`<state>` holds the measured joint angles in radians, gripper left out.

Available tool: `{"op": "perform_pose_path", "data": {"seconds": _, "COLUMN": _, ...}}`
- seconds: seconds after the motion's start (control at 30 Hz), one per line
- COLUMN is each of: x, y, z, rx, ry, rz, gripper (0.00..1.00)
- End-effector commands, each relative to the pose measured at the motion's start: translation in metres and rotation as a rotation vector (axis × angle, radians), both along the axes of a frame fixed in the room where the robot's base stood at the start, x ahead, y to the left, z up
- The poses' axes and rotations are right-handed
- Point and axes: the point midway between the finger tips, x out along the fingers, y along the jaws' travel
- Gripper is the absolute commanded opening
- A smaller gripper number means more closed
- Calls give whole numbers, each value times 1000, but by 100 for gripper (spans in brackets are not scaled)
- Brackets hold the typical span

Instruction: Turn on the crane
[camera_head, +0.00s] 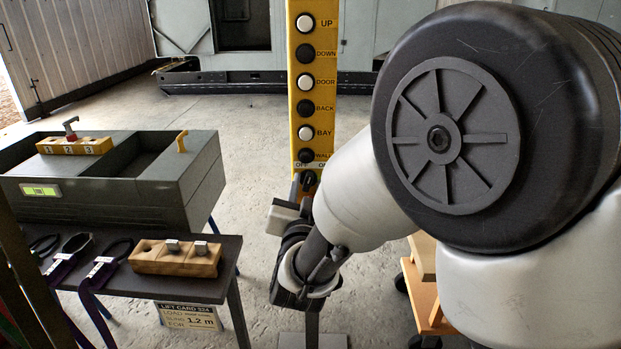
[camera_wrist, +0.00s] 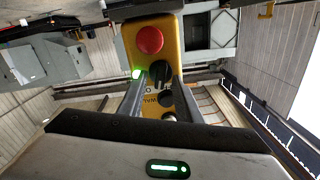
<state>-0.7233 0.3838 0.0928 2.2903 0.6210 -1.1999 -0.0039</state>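The crane control is a yellow panel on a post (camera_head: 303,100), with white and black buttons labelled UP, DOWN, DOOR, BACK, BAY and WALL. Below them is a black rotary knob (camera_head: 308,180) between OFF and ON labels. In the wrist view the knob (camera_wrist: 160,73) sits below a red mushroom button (camera_wrist: 149,40), with a lit green light (camera_wrist: 136,74) beside it. My gripper (camera_wrist: 159,82) has its fingers apart, one on each side of the knob. Contact with the knob cannot be made out.
A dark table (camera_head: 200,282) at left holds a grey box (camera_head: 90,200), a wooden block (camera_head: 175,258) with slots, and black-and-purple tools (camera_head: 105,265). An orange wooden cart (camera_head: 425,295) stands at right. The floor behind is clear.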

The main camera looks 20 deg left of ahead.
Motion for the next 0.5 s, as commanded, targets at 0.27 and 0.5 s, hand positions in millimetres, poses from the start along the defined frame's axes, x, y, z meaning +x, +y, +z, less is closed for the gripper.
{"op": "perform_pose_path", "data": {"seconds": 0.27, "x": -1, "y": 0, "z": 0, "rx": 0, "ry": 1, "rz": 0, "gripper": 31}}
{"op": "perform_pose_path", "data": {"seconds": 0.5, "x": -1, "y": 0, "z": 0, "rx": 0, "ry": 1, "rz": 0, "gripper": 0}}
